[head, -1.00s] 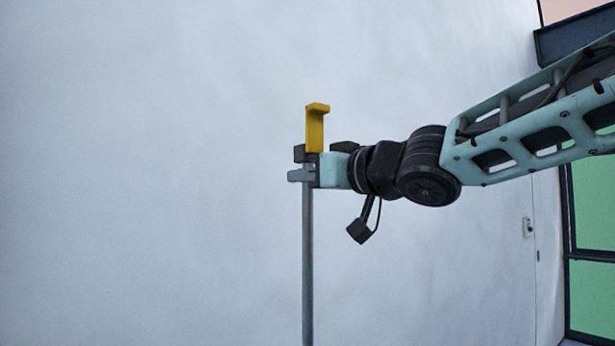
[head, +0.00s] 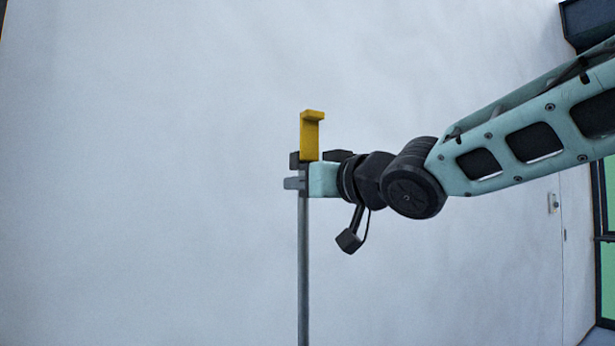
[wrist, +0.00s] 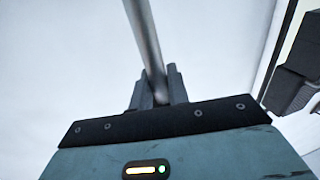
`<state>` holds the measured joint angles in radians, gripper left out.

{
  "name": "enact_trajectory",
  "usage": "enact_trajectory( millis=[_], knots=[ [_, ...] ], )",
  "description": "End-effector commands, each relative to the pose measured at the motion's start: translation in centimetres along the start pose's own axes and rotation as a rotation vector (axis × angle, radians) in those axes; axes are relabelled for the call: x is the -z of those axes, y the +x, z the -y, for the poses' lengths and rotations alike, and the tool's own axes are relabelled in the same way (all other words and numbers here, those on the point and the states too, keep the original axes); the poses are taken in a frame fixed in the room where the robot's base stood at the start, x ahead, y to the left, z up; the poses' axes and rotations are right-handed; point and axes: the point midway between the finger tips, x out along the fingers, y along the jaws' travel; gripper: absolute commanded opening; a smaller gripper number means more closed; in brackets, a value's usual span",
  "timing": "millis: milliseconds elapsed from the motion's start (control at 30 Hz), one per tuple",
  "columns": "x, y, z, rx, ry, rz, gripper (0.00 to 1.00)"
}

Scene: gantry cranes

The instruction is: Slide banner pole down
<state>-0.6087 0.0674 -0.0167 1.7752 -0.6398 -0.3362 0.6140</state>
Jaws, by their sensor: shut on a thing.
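The banner pole (head: 303,265) is a thin grey upright rod in the head view, with a yellow hooked piece (head: 310,138) at its top. Its lower end runs out of the frame. My gripper (head: 297,174) is shut on the pole just below the yellow piece, reaching in from the right. In the wrist view the grey pole (wrist: 144,35) runs from the top edge down between my gripper's dark fingers (wrist: 158,90). The exact contact is partly hidden by the fingers.
A plain pale wall (head: 150,180) fills most of the view behind the pole. A small wall switch (head: 553,203) and a dark-framed green window (head: 608,250) are at the right. The space left of the pole looks clear.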

Motion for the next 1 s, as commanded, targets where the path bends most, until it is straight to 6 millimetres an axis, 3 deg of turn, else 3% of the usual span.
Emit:
enact_trajectory(
  millis=[33, 600, 800, 1000],
  knots=[
    [-3.1, 0.0, -0.1, -0.001, 0.001, 0.008, 0.0],
    [-20.5, 0.0, -0.1, -0.002, 0.002, 0.008, 0.0],
    [-26.1, 0.0, 0.0, -0.001, 0.001, 0.008, 0.0],
    [-30.2, -0.1, -0.1, -0.001, 0.001, 0.008, 0.0]
  ],
)
